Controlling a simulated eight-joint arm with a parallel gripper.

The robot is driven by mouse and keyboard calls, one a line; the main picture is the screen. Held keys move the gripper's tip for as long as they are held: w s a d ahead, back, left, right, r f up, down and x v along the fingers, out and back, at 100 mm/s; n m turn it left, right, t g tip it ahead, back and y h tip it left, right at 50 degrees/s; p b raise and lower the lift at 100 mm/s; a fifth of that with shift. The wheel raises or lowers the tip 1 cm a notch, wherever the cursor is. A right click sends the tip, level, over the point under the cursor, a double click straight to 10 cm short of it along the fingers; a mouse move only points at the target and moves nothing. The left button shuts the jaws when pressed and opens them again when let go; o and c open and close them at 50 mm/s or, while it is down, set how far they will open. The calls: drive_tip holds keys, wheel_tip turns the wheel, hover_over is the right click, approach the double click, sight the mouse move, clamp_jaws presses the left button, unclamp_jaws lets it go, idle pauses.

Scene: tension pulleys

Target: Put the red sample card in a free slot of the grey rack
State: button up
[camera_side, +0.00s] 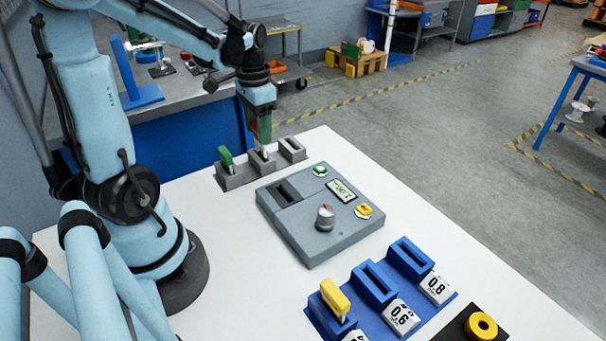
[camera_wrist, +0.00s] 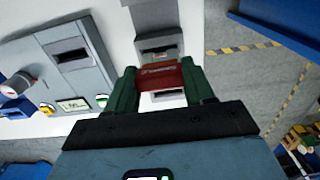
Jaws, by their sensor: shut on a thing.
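The red sample card (camera_wrist: 160,76) is between the two green fingers of my gripper (camera_wrist: 160,84) in the wrist view, and the gripper is shut on it. In the side view my gripper (camera_side: 263,128) points down over the middle slot of the grey rack (camera_side: 232,178). A pale lower end shows under the fingers at that slot; I cannot tell whether it is inside or just above. A green card (camera_side: 226,157) stands in the rack's left slot. The right slot (camera_side: 291,145) is empty. The fingers mostly hide the red card in the side view.
A grey device (camera_side: 295,225) with a knob, display and buttons stands in front of the rack. A blue rack (camera_side: 385,290) with a yellow card (camera_side: 335,298) and numbered labels is nearer the camera.

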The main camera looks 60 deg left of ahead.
sight(261, 153)
drive_tip(key=shift+f, duration=1.8)
idle(0.9)
drive_tip(key=o, duration=1.4)
drive_tip(key=shift+o, duration=0.2)
drive_tip(key=shift+r, duration=4)
drive_tip(key=shift+d, duration=0.1)
drive_tip(key=d+r+t, duration=0.1)
drive_tip(key=d+t, duration=0.6)
drive_tip(key=d, duration=1)
drive_tip(key=shift+w+d, duration=0.15)
drive_tip(key=shift+w, duration=0.1)
